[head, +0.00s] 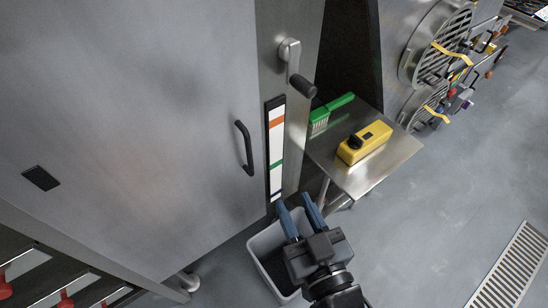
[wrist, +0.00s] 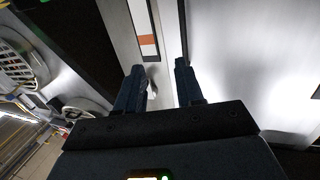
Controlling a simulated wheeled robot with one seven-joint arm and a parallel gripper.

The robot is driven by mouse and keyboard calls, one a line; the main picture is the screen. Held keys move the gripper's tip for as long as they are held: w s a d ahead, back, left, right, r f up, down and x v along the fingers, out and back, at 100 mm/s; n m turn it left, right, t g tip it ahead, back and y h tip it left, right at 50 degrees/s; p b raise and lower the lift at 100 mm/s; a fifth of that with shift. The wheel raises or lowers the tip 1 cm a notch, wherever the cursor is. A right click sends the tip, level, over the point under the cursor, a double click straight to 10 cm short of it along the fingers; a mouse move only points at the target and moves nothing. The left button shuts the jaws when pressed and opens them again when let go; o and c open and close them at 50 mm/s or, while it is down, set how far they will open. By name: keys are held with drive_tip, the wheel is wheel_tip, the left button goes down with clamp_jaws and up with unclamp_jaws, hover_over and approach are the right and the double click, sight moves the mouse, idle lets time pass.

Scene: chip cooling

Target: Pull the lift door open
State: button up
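The lift door (head: 130,110) is a large flat brushed-steel panel filling the left of the head view. It looks shut. Its black bar handle (head: 245,148) stands upright near the door's right edge. My gripper (head: 295,201) is below and to the right of the handle, apart from it, with its two blue fingers spread and nothing between them. In the wrist view my gripper (wrist: 159,70) is also open, facing steel surfaces, with the bright panel (wrist: 240,60) to the right. I cannot make out the handle clearly there.
A striped strip (head: 276,150) and a lever with a black grip (head: 302,86) are right of the door. A steel shelf (head: 365,182) holds a yellow device (head: 364,143) and a green brush (head: 330,112). A grey bin (head: 262,243) stands below my gripper.

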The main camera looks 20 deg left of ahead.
drive_tip(key=n+y, duration=0.1)
approach(250, 156)
drive_tip(key=w, duration=0.1)
drive_tip(key=shift+g, duration=0.3)
drive_tip(key=shift+r+p+x, duration=0.1)
drive_tip(key=shift+p+x, duration=0.15)
drive_tip(key=shift+x, duration=1.8)
drive_tip(key=shift+r+p+x, duration=0.15)
drive_tip(key=shift+p+x, duration=0.05)
drive_tip(key=shift+x, duration=1.85)
drive_tip(key=shift+s+a, duration=0.1)
drive_tip(key=shift+a, duration=0.05)
drive_tip(key=shift+c, duration=0.2)
clamp_jaws()
